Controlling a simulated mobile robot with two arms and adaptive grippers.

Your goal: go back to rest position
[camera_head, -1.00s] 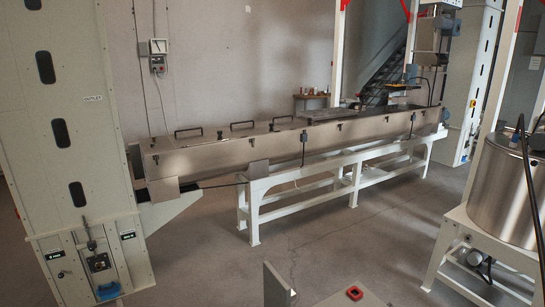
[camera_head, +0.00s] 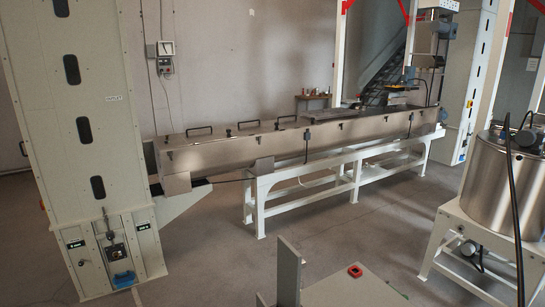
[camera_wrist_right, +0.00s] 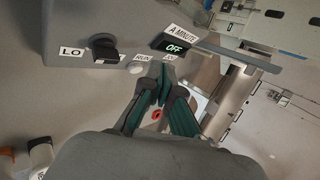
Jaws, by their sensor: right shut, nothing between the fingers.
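My right gripper (camera_wrist_right: 160,88) shows in the right wrist view, its dark green fingers closed together with nothing between them. Its fingertips lie in the picture just below a grey control box (camera_wrist_right: 100,30) with a black knob (camera_wrist_right: 103,50), a display reading OFF (camera_wrist_right: 175,46) and a RUN label. I cannot tell whether the fingers touch the box. Neither gripper shows in the head view, and my left gripper is in no view.
A long steel trough (camera_head: 290,138) on a white frame (camera_head: 262,200) runs across the middle. A tall pale column (camera_head: 75,130) stands left, a steel tank (camera_head: 488,190) right. A small red piece (camera_head: 355,271) lies low in front. Grey floor between is open.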

